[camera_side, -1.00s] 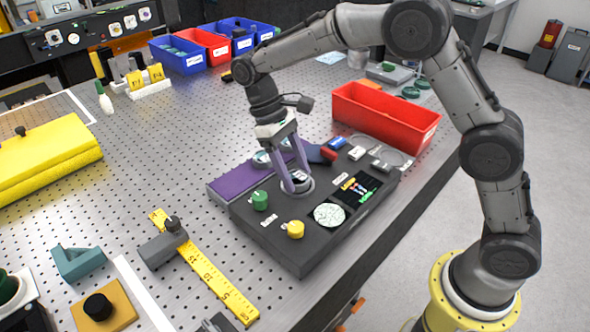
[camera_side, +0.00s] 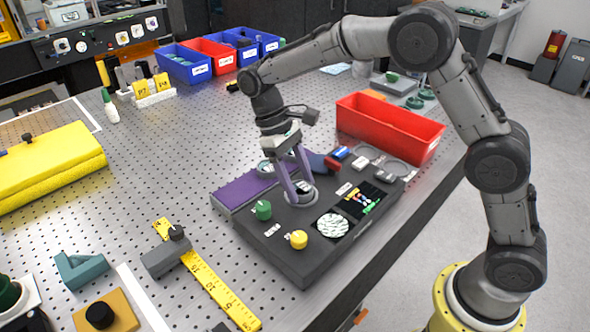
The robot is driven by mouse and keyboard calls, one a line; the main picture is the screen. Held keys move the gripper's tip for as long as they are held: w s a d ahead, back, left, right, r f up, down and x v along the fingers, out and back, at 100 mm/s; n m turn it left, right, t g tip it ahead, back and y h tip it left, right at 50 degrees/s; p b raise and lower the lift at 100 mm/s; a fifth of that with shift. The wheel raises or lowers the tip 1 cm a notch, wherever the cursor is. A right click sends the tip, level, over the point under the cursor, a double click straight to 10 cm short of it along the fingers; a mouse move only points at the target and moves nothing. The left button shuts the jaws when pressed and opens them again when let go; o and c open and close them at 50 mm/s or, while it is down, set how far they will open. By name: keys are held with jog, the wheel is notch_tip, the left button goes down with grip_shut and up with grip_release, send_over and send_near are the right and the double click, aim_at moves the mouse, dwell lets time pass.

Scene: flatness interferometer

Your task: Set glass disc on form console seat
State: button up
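The dark form console (camera_side: 283,250) lies on the perforated table, with its round grey seat (camera_side: 301,199) near its upper middle. My gripper (camera_side: 302,191) points down at the seat. Its two purple fingers stand apart, with their tips at the seat ring. A small pale round surface shows between the tips. It may be the glass disc, but it is too small and covered to be sure. I cannot tell whether the fingers press on it. The console's round display (camera_side: 332,226) shows bold black-and-white fringes.
A green knob (camera_side: 263,210) and a yellow knob (camera_side: 298,239) stand up on the console near the seat. A purple pad (camera_side: 241,190) lies behind it. A red bin (camera_side: 390,128) stands at the right. A yellow tape (camera_side: 220,290) lies in front. The table's middle left is clear.

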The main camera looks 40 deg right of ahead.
jog(key=d+v, duration=0.1)
jog(key=v, duration=1)
jog(key=s+d+r+t, duration=0.3)
jog(key=s+r, duration=0.3)
jog(key=s+d+f+t, duration=0.2)
jog(key=s, duration=0.5)
jog(key=s+d+f+m+t, duration=0.1)
jog(key=s+d+f+t, duration=0.1)
jog(key=s, duration=0.5)
jog(key=s+d+f+m+t+y, duration=0.1)
jog(key=s+d+f+t, duration=0.1)
jog(key=s, duration=0.5)
jog(key=shift+t, duration=0.7)
jog(key=shift+s, duration=0.1)
